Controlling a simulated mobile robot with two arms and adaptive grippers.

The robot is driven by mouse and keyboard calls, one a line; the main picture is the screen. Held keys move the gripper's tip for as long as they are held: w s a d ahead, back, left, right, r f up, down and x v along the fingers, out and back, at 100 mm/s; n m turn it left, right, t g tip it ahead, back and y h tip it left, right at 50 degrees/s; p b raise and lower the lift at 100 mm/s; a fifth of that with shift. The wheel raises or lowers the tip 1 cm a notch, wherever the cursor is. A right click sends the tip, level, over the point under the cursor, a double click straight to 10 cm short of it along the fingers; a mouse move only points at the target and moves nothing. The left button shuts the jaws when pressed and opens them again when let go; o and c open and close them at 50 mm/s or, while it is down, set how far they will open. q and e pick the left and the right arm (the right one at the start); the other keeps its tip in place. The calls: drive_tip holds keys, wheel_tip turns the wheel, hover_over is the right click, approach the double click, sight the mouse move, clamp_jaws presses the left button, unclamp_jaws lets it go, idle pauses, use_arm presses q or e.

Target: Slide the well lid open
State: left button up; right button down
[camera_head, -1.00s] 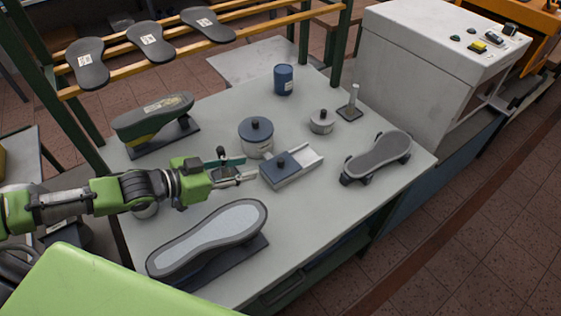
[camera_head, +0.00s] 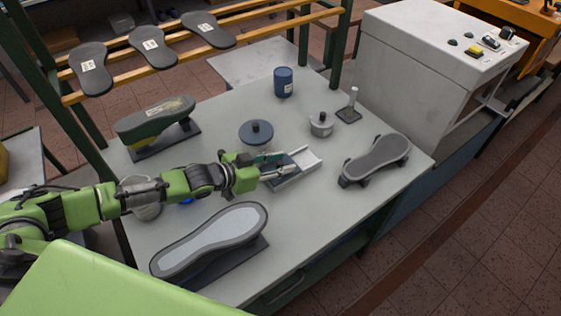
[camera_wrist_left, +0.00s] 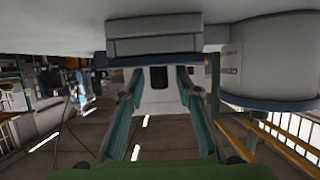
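The well is a small pale grey box (camera_head: 310,158) near the middle of the bench, with a flat dark blue sliding lid (camera_head: 284,178) over its left part. The lid's dark knob (camera_wrist_left: 159,78) shows in the left wrist view, between my fingers with a gap on each side. My left gripper (camera_head: 280,168) reaches in from the left over the lid, its two teal fingers open around the knob. In the head view the gripper covers the knob and part of the lid. The right end of the box is uncovered. My right gripper is not in view.
A round pot with a dark blue lid (camera_head: 256,132) stands close behind the gripper. A small grey pot (camera_head: 321,124), a blue can (camera_head: 284,82) and a dark sole on a stand (camera_head: 376,159) are around. A large sole (camera_head: 212,240) lies in front.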

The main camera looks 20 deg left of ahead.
use_arm(q)
clamp_jaws()
drive_tip(key=w+d+b, duration=0.1)
drive_tip(key=w, duration=0.1)
drive_tip(key=w+d+b, duration=0.1)
drive_tip(key=w+d, duration=0.1)
drive_tip(key=w+d+b, duration=0.1)
drive_tip(key=w+d, duration=0.1)
drive_tip(key=shift+w+d+f+b, duration=0.1)
drive_tip(key=shift+w+d+b, duration=0.15)
drive_tip(key=shift+w+b, duration=0.15)
drive_tip(key=shift+a+r, duration=0.1)
drive_tip(key=shift+r, duration=0.1)
drive_tip(key=shift+c, duration=0.3)
unclamp_jaws()
drive_tip(key=shift+o, duration=0.3)
drive_tip(key=shift+w+f, duration=0.1)
drive_tip(key=shift+w, duration=0.05)
